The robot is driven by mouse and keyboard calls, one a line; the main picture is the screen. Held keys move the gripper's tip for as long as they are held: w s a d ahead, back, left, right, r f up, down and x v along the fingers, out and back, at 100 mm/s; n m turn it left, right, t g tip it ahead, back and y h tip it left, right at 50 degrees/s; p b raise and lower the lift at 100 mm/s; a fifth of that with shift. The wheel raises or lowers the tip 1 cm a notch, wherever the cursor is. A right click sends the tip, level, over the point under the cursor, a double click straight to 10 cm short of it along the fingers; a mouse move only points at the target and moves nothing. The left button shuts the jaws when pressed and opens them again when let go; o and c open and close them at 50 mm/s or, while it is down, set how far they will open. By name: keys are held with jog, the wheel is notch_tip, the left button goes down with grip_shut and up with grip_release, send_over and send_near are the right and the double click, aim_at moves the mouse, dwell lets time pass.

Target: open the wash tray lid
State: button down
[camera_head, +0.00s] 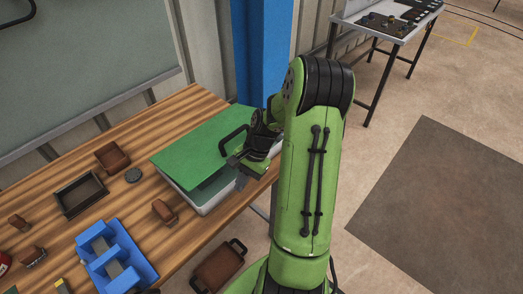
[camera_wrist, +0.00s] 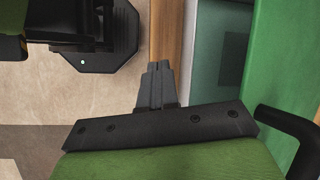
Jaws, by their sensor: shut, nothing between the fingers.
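The wash tray (camera_head: 206,207) is a pale, shallow box on the wooden table. Its flat green lid (camera_head: 190,148) appears slightly raised along the near right side, where a dark gap shows over the tray. A black bar handle (camera_head: 232,138) stands on the lid. My gripper (camera_head: 241,181) is at the tray's right end, close to the handle. In the wrist view the fingers (camera_wrist: 155,75) are together and empty, beside the tray (camera_wrist: 222,55). The lid (camera_wrist: 285,60) and handle (camera_wrist: 290,130) lie to their right, the handle outside the fingers. My arm hides the tray's far right corner.
The wooden table (camera_head: 180,107) also holds a blue divided holder (camera_head: 116,258), a dark open box (camera_head: 80,194) and several brown blocks. A brown handled container (camera_head: 218,266) is below the table edge. A blue post (camera_head: 262,50) stands behind. Open floor lies right.

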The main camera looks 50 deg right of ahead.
jog(key=f+m+t+y+b, duration=0.1)
jog(key=f, duration=0.1)
jog(key=s+f+m+t+y+b, duration=0.1)
jog(key=f, duration=0.2)
jog(key=s+f+m+y+b, duration=0.1)
jog(key=f, duration=0.2)
jog(key=shift+a+m+t+y, duration=0.25)
jog(key=shift+m+t+y, duration=0.05)
jog(key=shift+m+t, duration=0.1)
jog(key=m+t, duration=0.1)
jog(key=f+m+t+y+b, duration=0.1)
jog(key=t, duration=0.1)
jog(key=d+m+t+b, duration=0.1)
jog(key=m+t, duration=0.1)
jog(key=shift+w+f+y, duration=0.1)
jog(key=shift+f+y, duration=0.2)
jog(key=shift+y, duration=0.1)
jog(key=s+d+r+m+t+h+b, duration=0.2)
jog(key=d+m+t+h+b, duration=0.1)
jog(key=d+m+t+h, duration=0.3)
jog(key=s+d+r+m+t+h+b, duration=0.2)
jog(key=s+d+r+m+t+h, duration=0.15)
jog(key=d+m+t, duration=0.35)
jog(key=w+a+r+t, duration=0.1)
jog(key=w+r, duration=0.6)
jog(key=w, duration=0.4)
